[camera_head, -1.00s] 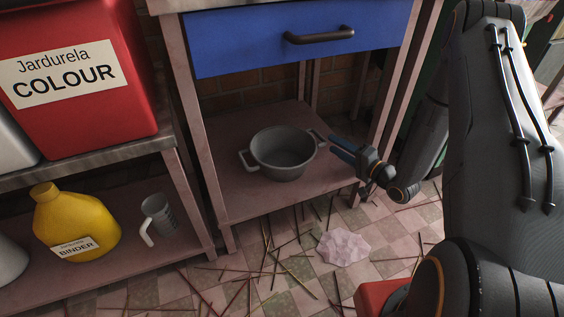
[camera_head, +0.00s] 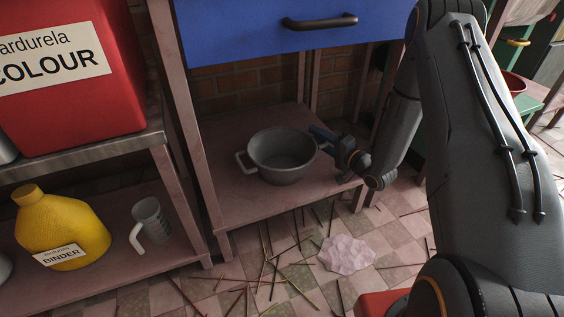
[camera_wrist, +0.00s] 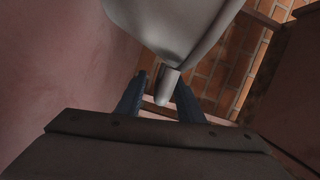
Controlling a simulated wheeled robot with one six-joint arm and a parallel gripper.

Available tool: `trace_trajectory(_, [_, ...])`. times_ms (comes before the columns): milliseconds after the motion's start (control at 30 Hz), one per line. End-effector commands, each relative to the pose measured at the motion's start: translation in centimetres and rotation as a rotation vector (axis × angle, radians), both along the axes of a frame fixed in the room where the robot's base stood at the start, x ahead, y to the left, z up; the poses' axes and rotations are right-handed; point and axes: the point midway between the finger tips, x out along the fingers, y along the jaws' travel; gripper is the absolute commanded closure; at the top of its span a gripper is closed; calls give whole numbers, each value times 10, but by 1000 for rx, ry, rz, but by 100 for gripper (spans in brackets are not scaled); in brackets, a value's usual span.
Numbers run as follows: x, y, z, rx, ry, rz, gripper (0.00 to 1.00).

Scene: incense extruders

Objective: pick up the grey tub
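The grey tub (camera_head: 283,166) stands upright on the lower shelf under the blue drawer, with a handle on its left and one on its right. My gripper (camera_head: 320,135) is at its right side, by the right handle. In the wrist view the tub (camera_wrist: 175,25) fills the top middle, and its handle (camera_wrist: 168,84) points down between the two blue fingers of my gripper (camera_wrist: 162,88). The fingers are apart, one on each side of the handle. A gap shows on the left; I cannot tell whether the right finger touches. The right handle is partly hidden in the head view.
The blue drawer (camera_head: 285,40) hangs above the shelf (camera_head: 240,205), with legs at its corners. On the left are a red container (camera_head: 80,110), a yellow binder jug (camera_head: 62,225) and a grey measuring jug (camera_head: 150,220). Sticks and a pale lump (camera_head: 346,254) lie on the floor.

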Motion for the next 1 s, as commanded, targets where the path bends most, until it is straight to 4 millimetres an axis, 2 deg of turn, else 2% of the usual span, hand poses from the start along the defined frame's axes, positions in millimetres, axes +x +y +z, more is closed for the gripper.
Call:
trace_trajectory(33, [8,5,-3,-2,-2,2,66])
trace_trajectory(167, [20,13,-2,-1,-2,0,66])
trace_trajectory(400, [22,14,-1,0,0,-1,66])
trace_trajectory(600, [21,14,-1,0,0,-1,100])
trace_trajectory(1000, [21,14,0,-1,-1,0,100])
